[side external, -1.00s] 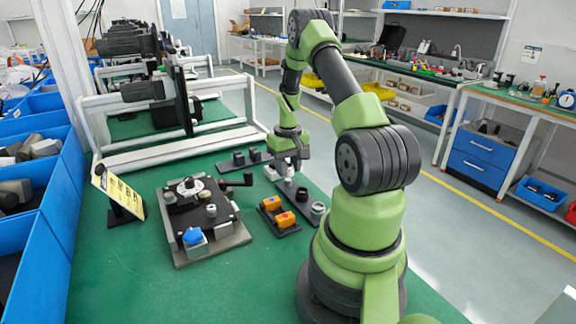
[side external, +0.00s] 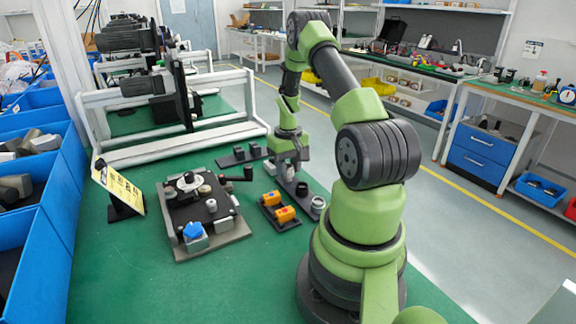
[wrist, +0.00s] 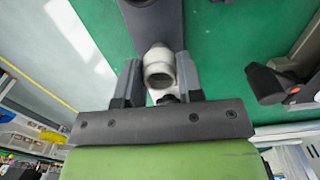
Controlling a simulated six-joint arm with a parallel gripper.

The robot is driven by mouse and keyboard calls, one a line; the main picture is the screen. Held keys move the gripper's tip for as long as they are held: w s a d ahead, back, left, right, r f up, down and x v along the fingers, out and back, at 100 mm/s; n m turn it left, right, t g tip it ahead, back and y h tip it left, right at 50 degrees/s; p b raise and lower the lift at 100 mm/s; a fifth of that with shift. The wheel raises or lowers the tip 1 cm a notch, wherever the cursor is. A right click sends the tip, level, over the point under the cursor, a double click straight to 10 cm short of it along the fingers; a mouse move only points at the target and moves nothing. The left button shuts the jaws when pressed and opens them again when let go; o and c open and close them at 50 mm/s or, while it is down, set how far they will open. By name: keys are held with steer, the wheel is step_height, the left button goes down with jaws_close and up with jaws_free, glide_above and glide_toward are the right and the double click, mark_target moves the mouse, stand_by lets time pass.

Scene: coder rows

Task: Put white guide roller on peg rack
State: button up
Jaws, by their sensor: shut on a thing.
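The white guide roller (wrist: 158,72) is held between the two jaws of my gripper (wrist: 157,85) in the wrist view, its open end facing the camera. In the side view my gripper (side external: 288,168) points down over the far part of a dark narrow base with upright round parts (side external: 302,190), and the roller is mostly hidden there. This base, which may be the peg rack, appears in the wrist view as a grey strip (wrist: 158,27) beyond the roller. I cannot tell whether the roller touches it.
A block with two orange parts (side external: 283,211) stands beside the base. A dark fixture plate with a blue knob (side external: 196,234) lies to the left. Another dark low rack (side external: 238,157) stands behind. A yellow sign (side external: 118,188) stands far left. The green table front is clear.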

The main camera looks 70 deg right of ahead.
steer(key=shift+f, duration=0.25)
steer(key=shift+f, duration=0.15)
steer(key=shift+f, duration=0.25)
steer(key=shift+f, duration=0.15)
stand_by(0.6)
steer(key=o, duration=1.1)
step_height(320, 180, up, 10)
steer(key=shift+f, duration=0.1)
